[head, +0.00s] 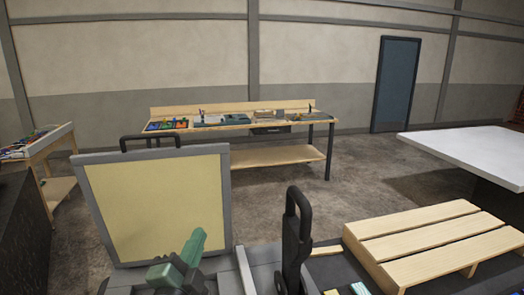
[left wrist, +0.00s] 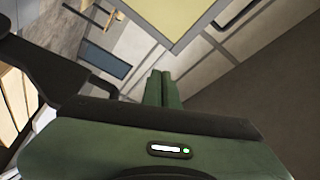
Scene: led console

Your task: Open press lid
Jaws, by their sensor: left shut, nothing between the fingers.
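The press lid (head: 158,205), a grey-framed panel with a pale yellow inner face, stands raised and nearly upright at the front left of the head view. A black handle (head: 150,140) is on its top edge. My green left gripper (head: 199,236) is in front of the lid's lower right part, its fingers together and empty. I cannot tell whether it touches the lid. In the left wrist view the shut fingers (left wrist: 163,80) point toward the yellow face (left wrist: 165,14). The press base is mostly cut off below. My right gripper is out of view.
A black upright handle (head: 296,235) stands right of the lid. A slatted wooden pallet (head: 425,243) lies at the front right. A white table (head: 475,150) is beyond it. A workbench (head: 270,155) stands by the back wall, with open floor before it.

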